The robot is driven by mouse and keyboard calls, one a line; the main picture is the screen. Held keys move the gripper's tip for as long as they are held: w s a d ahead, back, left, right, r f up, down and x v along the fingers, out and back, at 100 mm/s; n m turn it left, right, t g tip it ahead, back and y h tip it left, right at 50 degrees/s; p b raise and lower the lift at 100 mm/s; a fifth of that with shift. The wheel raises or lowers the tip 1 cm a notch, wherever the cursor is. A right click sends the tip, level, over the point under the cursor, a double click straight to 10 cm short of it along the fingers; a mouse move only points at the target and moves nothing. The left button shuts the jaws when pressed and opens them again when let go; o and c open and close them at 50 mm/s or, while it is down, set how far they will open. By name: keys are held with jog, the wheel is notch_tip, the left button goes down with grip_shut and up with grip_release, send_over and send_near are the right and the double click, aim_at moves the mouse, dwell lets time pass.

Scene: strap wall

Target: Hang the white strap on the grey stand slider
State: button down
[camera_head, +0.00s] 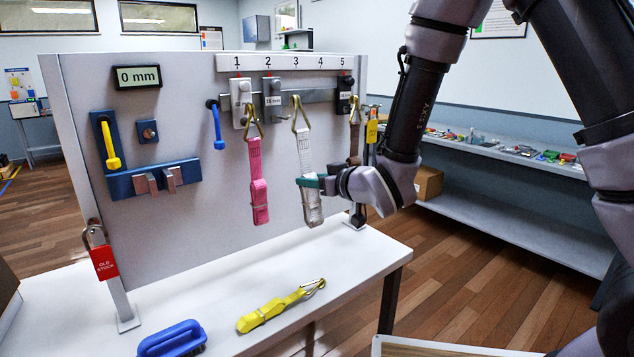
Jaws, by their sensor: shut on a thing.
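The white strap (305,158) hangs upright from a brass triangular ring (300,115) in front of the metal rail. My gripper (309,184) comes in from the right and is shut on the strap's lower part. The grey slider (272,100) is on the rail under number 2. The ring's top shows to the right of this slider, with a gap between them in the picture. I cannot tell how far the ring is from the rail in depth, or whether it rests on anything.
A pink strap (258,180) hangs at the pale slider (241,103) to the left, and a brown strap (354,142) at the black slider (344,95) to the right. A yellow strap (275,308) and blue brush (173,339) lie on the white table (340,262). The display (138,76) reads 0 mm.

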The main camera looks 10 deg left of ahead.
jog(key=x, duration=0.7)
jog(key=shift+w+a, duration=0.15)
jog(key=shift+w, duration=0.05)
dwell(0.6)
dwell(0.5)
jog(key=shift+c, duration=1.8)
grip_release()
jog(key=shift+s, duration=0.1)
